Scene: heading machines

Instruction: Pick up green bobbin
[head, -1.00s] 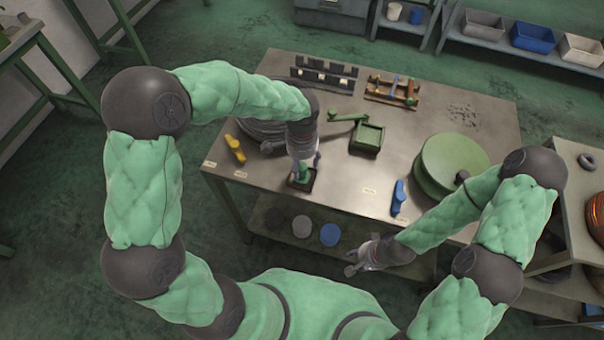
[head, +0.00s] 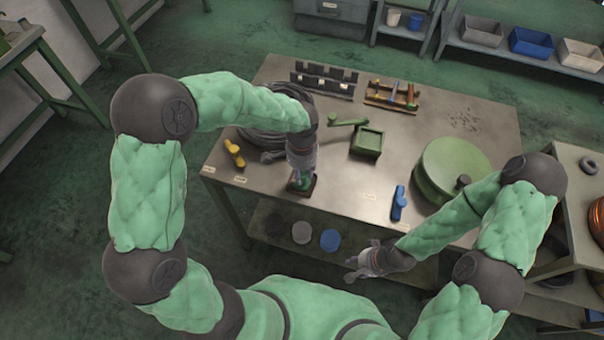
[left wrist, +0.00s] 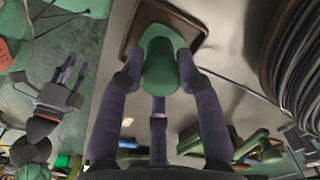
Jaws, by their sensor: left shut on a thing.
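The green bobbin (left wrist: 160,66) is between the fingers of my left gripper (left wrist: 160,72) in the left wrist view. The fingers are shut on it from both sides. In the head view, my left gripper (head: 300,176) points down over a small dark brown-rimmed tray (head: 302,191) at the table's near edge. The tray also shows behind the bobbin in the left wrist view (left wrist: 128,32). I cannot tell whether the bobbin touches the tray. My right gripper (head: 354,268) is empty in front of the table, with its fingers apart.
A yellow bobbin-shaped piece (head: 234,152) lies to the left and a blue one (head: 399,203) to the right. A black cable coil (head: 262,130) is just behind my left gripper. A green box with a crank (head: 367,142) and a large green drum (head: 450,168) stand further right.

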